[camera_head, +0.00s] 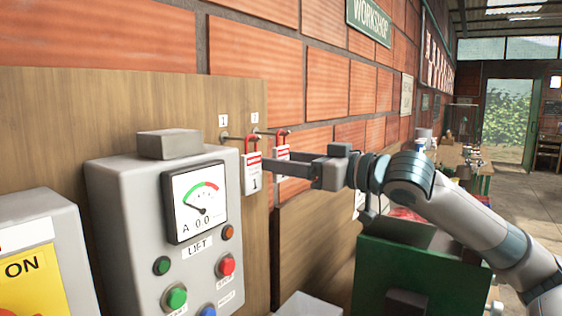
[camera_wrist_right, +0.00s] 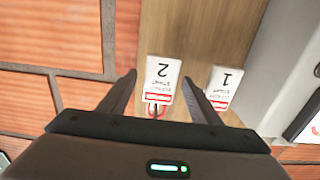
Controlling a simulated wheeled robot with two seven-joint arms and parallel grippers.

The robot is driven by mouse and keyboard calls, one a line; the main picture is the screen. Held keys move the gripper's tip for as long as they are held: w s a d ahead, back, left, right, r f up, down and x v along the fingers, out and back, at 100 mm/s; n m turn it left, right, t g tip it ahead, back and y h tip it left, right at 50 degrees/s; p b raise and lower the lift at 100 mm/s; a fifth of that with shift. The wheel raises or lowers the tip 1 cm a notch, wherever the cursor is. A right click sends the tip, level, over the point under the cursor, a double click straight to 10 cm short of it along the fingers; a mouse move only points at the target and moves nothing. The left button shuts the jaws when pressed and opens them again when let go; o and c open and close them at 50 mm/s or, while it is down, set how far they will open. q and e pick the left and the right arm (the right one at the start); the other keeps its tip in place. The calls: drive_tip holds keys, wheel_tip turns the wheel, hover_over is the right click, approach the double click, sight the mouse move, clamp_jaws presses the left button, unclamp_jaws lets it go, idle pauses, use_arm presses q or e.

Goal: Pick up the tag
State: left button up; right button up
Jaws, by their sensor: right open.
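Two white tags with red bands hang on red loops from hooks on the wooden board. The tag marked 1 (camera_head: 252,180) hangs nearer in the head view, and the tag marked 2 (camera_head: 282,153) hangs just beyond it, partly hidden by my gripper. My right gripper (camera_head: 272,164) is open and reaches to the tags from the right. In the right wrist view tag 2 (camera_wrist_right: 163,78) shows upside down between the open fingers (camera_wrist_right: 159,77), and tag 1 (camera_wrist_right: 223,84) lies outside the right-hand finger. Contact cannot be told. My left gripper is out of view.
A grey lift control box (camera_head: 130,215) with a gauge and buttons stands left of the tags. A box with a yellow ON panel (camera_head: 30,275) is at far left. A green bin (camera_head: 400,268) is below my right arm. A brick wall (camera_head: 310,80) rises behind.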

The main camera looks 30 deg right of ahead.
drive_tip(key=shift+c, duration=0.6)
drive_tip(key=c, duration=1)
drive_tip(key=shift+r, duration=0.1)
